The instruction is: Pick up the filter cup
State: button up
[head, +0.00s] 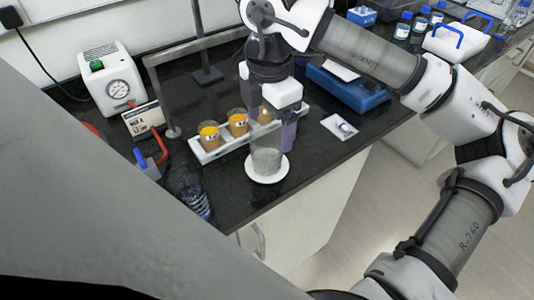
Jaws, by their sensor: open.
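A clear cup with greyish contents (266,160), which looks like the filter cup, stands upright on a white round dish (268,178) near the bench's front edge. Amber cups with yellow tops (209,133) stand in a white rack (213,153) just behind and to the left. My gripper (276,122) points down over the right end of this rack, close behind the clear cup. It is open, and its jaws partly hide the rack's right end and the cup there. I cannot tell whether a finger touches anything.
A metal frame (148,85) rises behind the rack. A blue device (345,90) and a white card (339,127) lie right. Dark bench top is clear between dish and card.

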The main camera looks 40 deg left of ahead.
aim_at(267, 143)
jog(key=shift+s+a+f+p, duration=0.1)
jog(key=shift+f+p, duration=0.4)
jog(key=shift+f, duration=1)
jog(key=shift+a+f+p, duration=0.1)
jog(key=shift+f+p, duration=0.35)
jog(key=shift+f, duration=1)
jog(key=c, duration=1.3)
jog(key=shift+r, duration=0.1)
jog(key=shift+c, duration=0.2)
